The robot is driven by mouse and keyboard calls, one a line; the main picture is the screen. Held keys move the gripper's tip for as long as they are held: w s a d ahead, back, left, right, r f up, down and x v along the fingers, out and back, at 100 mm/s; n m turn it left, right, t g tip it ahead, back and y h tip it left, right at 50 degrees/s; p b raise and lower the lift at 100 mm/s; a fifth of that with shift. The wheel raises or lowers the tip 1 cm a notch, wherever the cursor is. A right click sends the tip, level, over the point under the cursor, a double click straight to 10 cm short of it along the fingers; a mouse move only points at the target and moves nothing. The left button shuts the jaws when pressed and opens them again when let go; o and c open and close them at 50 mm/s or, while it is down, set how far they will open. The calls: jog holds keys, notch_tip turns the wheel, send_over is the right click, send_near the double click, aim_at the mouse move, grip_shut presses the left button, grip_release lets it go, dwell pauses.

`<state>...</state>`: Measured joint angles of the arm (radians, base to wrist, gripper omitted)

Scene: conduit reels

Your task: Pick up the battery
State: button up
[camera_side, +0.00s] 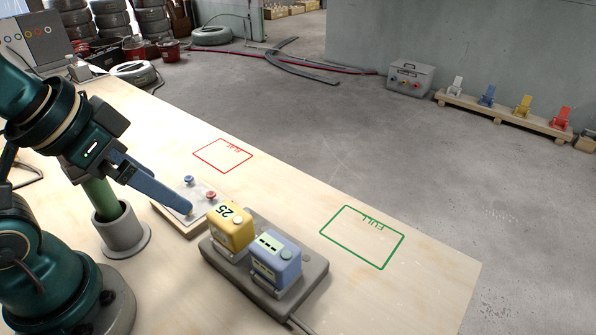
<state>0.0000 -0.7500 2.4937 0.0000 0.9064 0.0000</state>
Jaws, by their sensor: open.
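Two batteries stand side by side on a dark grey charger base (310,290). One is a yellow battery (232,230) marked "25", and to its right is a blue battery (276,262) with a pale label. The task does not say which one is meant. My gripper (188,209) is open, to the left of the yellow battery and apart from both batteries. One long blue-grey finger shows clearly, its tip overlapping the small knob panel in the picture. The other finger is hidden or not distinct.
The light panel (180,220) with blue and red knobs lies left of the charger. A red outlined square (222,139) and a green outlined square (350,208) marked "FULL" are empty. A green cylinder stands in a grey cup (124,238). The table's right part is clear.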

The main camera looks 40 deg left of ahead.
notch_tip(320, 180, up, 5)
jog(key=g, duration=0.1)
send_over(273, 249)
jog(key=f, duration=1.1)
jog(key=shift+s, duration=0.25)
jog(key=shift+w+f, duration=0.1)
jog(key=shift+f, duration=0.5)
jog(key=shift+x, duration=2.3)
jog(key=c, duration=1.3)
